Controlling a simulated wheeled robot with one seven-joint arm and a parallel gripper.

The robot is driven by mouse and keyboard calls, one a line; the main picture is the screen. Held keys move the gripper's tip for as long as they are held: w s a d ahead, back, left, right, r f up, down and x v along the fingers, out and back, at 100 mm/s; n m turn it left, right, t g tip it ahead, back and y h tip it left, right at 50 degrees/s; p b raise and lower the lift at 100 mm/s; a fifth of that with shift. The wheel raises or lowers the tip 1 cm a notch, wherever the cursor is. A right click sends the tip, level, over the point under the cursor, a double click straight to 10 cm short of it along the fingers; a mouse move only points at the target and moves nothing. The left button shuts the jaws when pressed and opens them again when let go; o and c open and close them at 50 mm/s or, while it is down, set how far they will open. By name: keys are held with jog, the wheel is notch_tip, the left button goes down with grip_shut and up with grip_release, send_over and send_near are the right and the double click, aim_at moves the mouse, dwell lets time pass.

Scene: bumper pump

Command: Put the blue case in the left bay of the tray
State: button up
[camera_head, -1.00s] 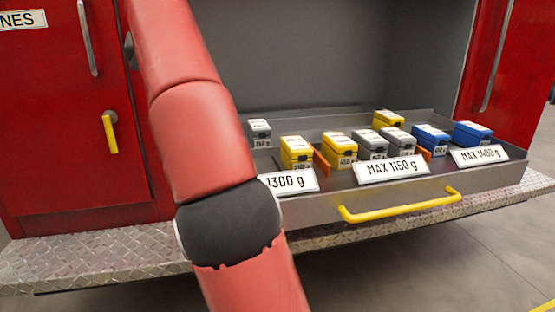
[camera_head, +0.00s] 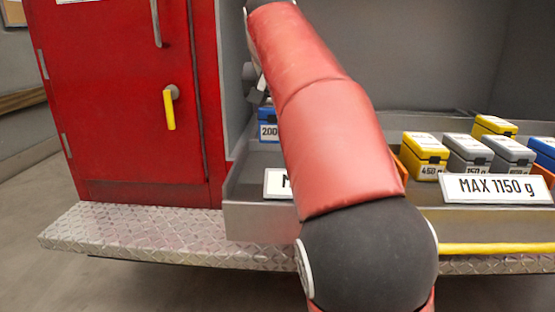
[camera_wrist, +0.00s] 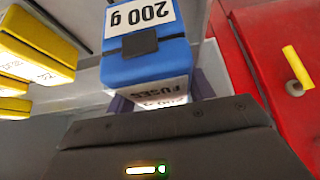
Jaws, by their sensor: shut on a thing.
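The blue case (camera_wrist: 146,66), marked 200 g, is between the fingers of my gripper (camera_wrist: 160,95), which is shut on it. In the head view the blue case (camera_head: 268,122) shows at the left end of the tray (camera_head: 255,218), over or in the left bay, close to the side wall. My arm hides part of it there and most of the left bay. Whether the case touches the tray floor I cannot tell. The left bay's label (camera_head: 279,183) is mostly hidden by my arm.
The middle bay, marked MAX 1150 g, holds a yellow 450 g case (camera_head: 425,155) and grey cases (camera_head: 467,153) behind an orange divider (camera_head: 399,160). Yellow cases (camera_wrist: 35,50) lie beside my gripper in the wrist view. A red door (camera_head: 120,100) stands left of the tray.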

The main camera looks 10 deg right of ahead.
aim_at(268, 121)
jog(key=shift+f+b, duration=1.2)
jog(key=shift+f, duration=2.3)
jog(key=shift+f, duration=0.15)
jog(key=o, duration=1.1)
jog(key=shift+c, duration=0.2)
jog(key=shift+s+r, duration=0.1)
jog(key=shift+r, duration=0.35)
jog(key=p+v, duration=0.2)
jog(key=v, duration=0.9)
jog(key=shift+s+p, duration=0.2)
jog(key=shift+p, duration=0.2)
